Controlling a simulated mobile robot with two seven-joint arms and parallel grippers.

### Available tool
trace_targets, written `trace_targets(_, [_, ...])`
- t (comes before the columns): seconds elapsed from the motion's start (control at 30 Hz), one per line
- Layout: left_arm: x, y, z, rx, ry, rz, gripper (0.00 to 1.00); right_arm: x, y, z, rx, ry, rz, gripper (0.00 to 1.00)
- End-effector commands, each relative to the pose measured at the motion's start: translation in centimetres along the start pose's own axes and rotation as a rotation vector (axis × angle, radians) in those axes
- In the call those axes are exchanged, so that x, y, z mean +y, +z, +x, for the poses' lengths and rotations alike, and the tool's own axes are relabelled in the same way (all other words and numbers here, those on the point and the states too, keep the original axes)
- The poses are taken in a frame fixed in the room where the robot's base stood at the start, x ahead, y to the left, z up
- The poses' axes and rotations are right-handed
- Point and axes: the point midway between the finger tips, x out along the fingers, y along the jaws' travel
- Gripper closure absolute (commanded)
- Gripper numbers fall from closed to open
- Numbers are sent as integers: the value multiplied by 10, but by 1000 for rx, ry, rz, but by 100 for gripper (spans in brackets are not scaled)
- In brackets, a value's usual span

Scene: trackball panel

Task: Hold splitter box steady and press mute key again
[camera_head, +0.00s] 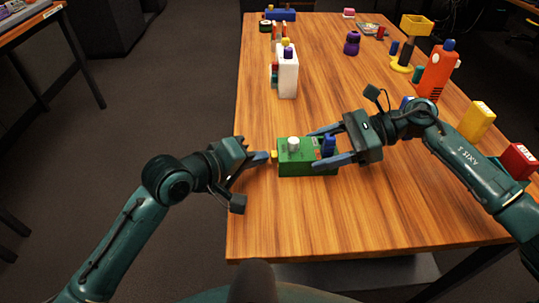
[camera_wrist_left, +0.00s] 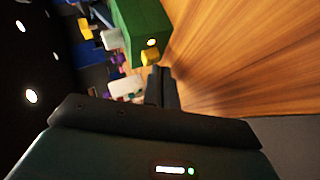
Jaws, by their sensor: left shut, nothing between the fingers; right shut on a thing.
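The green splitter box (camera_head: 297,168) lies on the wooden table near its left edge, with a white knob (camera_head: 293,144) and a blue knob (camera_head: 329,146) on top. A small yellow key (camera_head: 274,155) sticks out of its left side; I cannot read any label on it. My right gripper (camera_head: 314,149) is shut on the box, its fingers along the far and near sides. My left gripper (camera_head: 268,157) is shut and empty, its tips right beside the yellow key. In the left wrist view the tips are just below the yellow key (camera_wrist_left: 151,57) on the box (camera_wrist_left: 143,22); contact is unclear.
A white bottle-like box (camera_head: 288,77) with a purple top stands behind the splitter box. An orange bottle (camera_head: 437,72), a yellow block (camera_head: 477,121) and a red block (camera_head: 518,160) line the right side. The table's front (camera_head: 300,220) is clear.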

Motion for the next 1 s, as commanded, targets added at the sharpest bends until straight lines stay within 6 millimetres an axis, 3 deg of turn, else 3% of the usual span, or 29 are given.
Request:
trace_targets(0.13, [7, 8, 4, -15, 22, -12, 100, 0, 1, 0, -3, 2, -2, 62])
trace_targets(1.0, [2, 3, -4, -15, 23, -13, 100, 0, 1, 0, -3, 1, -2, 62])
